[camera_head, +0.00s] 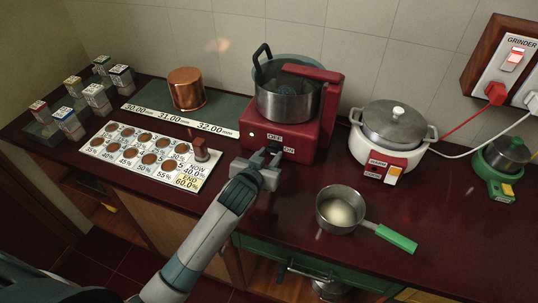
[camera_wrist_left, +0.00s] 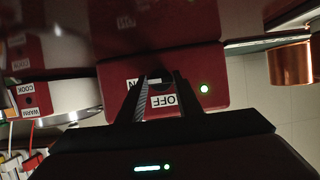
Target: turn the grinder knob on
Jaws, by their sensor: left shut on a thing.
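The red grinder (camera_head: 305,127) stands at the back centre of the counter with a metal pot on it. Its front carries an OFF label (camera_head: 274,137) and an ON label (camera_head: 289,150). My left gripper (camera_head: 264,159) is at this front face, shut on the dark knob (camera_wrist_left: 157,78). The wrist view shows the knob between the two fingers, with the OFF label (camera_wrist_left: 164,101) below it and the ON label partly covered by a finger. A small green light (camera_wrist_left: 204,88) glows beside it. The knob's exact angle is hidden. My right gripper is in neither view.
A white cooker (camera_head: 390,140) stands right of the grinder, and a small saucepan (camera_head: 341,208) with a green handle sits at the front right. Left are a board with brown discs (camera_head: 145,158), a copper pot (camera_head: 187,90) and several small jars. A GRINDER wall switch (camera_head: 512,60) is upper right.

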